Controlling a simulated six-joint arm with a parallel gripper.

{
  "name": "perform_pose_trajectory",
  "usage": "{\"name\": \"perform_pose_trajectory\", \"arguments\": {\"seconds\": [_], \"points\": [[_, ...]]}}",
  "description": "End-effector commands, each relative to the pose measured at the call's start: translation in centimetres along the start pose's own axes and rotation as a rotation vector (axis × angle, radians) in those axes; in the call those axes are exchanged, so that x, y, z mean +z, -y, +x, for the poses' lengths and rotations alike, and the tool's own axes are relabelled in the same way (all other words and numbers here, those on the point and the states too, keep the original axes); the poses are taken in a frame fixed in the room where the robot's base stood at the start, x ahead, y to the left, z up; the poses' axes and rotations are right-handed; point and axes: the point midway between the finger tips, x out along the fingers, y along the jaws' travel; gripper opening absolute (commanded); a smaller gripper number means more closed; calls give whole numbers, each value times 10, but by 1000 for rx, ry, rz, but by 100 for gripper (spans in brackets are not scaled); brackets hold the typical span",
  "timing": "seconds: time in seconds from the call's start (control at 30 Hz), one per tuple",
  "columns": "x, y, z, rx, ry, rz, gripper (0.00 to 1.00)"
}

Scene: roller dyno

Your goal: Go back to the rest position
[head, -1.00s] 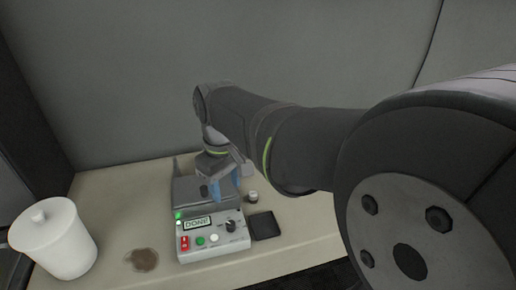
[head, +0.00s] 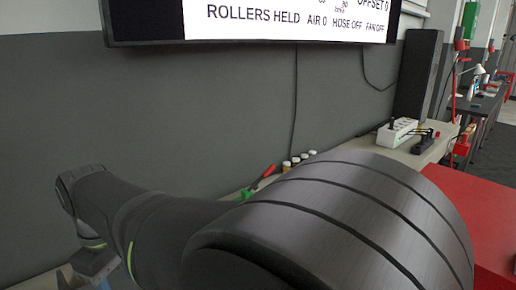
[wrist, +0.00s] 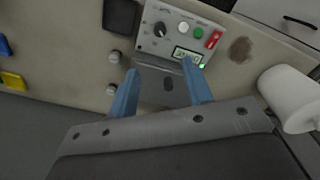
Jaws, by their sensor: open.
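My gripper (wrist: 160,67) is open and empty in the wrist view, its two blue fingers apart. Beyond the fingertips is a grey control box (wrist: 148,42) with a knob, a white and a green button, a red switch, a small display and a lit green light. The box appears upside down there. A dark grey part of it lies between the fingers; I cannot tell how close they are to it. In the head view my arm reaches to the lower left, and the gripper is mostly cut off by the bottom edge.
In the wrist view, a white lidded canister (wrist: 290,98) stands right of the box, near a brown stain (wrist: 241,50).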

Motion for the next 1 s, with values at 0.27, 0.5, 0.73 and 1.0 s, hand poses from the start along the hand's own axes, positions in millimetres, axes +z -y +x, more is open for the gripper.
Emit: {"name": "perform_pose_trajectory", "arguments": {"seconds": [0.27, 0.5, 0.73, 1.0], "points": [[1, 0, 52, -3, 6, 0, 46], [1, 0, 100, -3, 6, 0, 46], [1, 0, 141, -2, 5, 0, 46], [1, 0, 162, -1, 3, 1, 46]]}}
